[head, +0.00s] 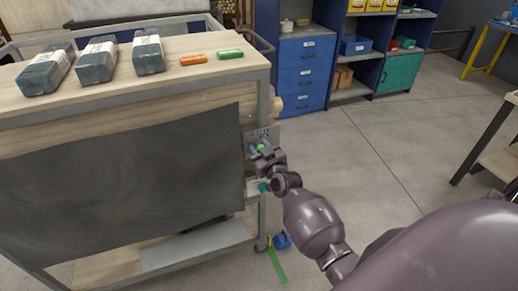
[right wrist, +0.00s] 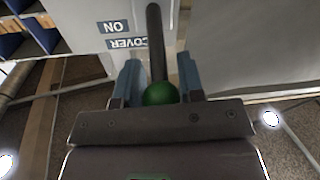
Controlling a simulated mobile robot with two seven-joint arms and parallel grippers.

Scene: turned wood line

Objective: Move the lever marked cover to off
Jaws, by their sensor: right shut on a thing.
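The cover lever is a dark rod (right wrist: 155,40) with a green ball knob (right wrist: 159,94). Its green knob also shows in the head view (head: 260,147), on the right end of the wooden-topped cart. A light panel (right wrist: 85,18) behind the lever carries a COVER label (right wrist: 127,43) and an ON label (right wrist: 113,27), both upside down in the right wrist view. My right gripper (right wrist: 159,72) has its two blue-grey fingers shut on the lever at the knob. In the head view the right gripper (head: 262,152) reaches the cart's end and partly hides the panel. My left gripper is out of view.
The cart (head: 190,88) bears several dark wrapped blocks (head: 96,62), an orange piece (head: 193,60) and a green piece (head: 230,54). A dark sheet (head: 120,185) covers its front. Blue drawers (head: 303,75) stand behind. The floor right of the cart is open.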

